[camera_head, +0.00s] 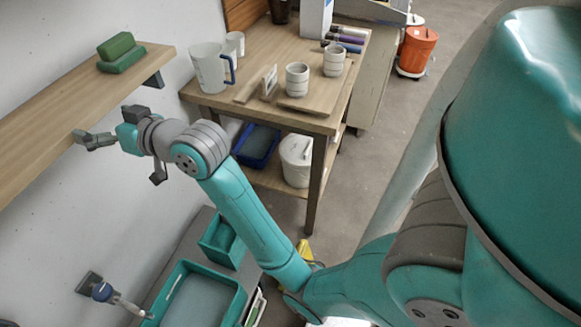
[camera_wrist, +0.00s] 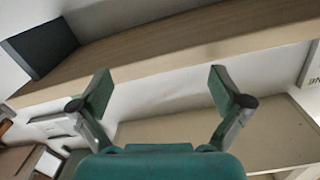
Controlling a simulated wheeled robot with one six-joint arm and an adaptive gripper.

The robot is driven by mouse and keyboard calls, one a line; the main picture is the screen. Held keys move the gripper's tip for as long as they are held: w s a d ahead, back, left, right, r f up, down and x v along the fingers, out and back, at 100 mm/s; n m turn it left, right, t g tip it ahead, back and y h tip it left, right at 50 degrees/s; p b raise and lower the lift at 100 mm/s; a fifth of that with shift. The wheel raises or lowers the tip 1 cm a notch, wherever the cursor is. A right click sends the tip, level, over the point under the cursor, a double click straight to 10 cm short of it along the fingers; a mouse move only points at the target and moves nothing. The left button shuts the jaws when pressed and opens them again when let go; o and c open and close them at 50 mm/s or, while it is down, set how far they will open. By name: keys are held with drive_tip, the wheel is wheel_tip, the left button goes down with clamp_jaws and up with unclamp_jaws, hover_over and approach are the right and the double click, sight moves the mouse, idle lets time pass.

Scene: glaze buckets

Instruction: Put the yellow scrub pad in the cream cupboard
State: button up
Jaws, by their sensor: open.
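I cannot make out a yellow scrub pad in either view. A small yellow thing (camera_head: 305,250) shows partly behind my arm, low by the table leg, too hidden to identify. A pale beige cabinet-like unit (camera_head: 374,90) stands behind the wooden table in the head view; I cannot tell if it is the cream cupboard. My gripper (camera_head: 94,140) is at the front edge of the wooden wall shelf (camera_head: 60,100). In the wrist view my gripper (camera_wrist: 162,88) is open with nothing between its fingers, the shelf edge beyond them.
Two stacked green blocks (camera_head: 120,52) lie on the shelf's far end. The wooden table (camera_head: 255,100) holds a white jug (camera_head: 210,70), cups and small tools. Teal trays (camera_head: 195,300) stand below my arm. An orange bucket (camera_head: 417,48) stands on the floor at the back.

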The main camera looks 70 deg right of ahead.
drive_tip(key=s+a+f+g, duration=0.1)
drive_tip(key=s+a+f, duration=0.2)
drive_tip(key=s+f, duration=0.7)
drive_tip(key=s+a+f, duration=0.3)
drive_tip(key=s+f, duration=0.4)
drive_tip(key=f, duration=0.5)
drive_tip(key=s+a+f+n, duration=0.1)
drive_tip(key=s+a, duration=0.1)
drive_tip(key=s, duration=1.1)
drive_tip(key=s+a+f+n+g, duration=0.1)
drive_tip(key=s+a+f+n, duration=0.1)
drive_tip(key=s, duration=1.2)
drive_tip(key=shift+a+g, duration=0.2)
drive_tip(key=shift+g, duration=0.1)
drive_tip(key=shift+f, duration=0.1)
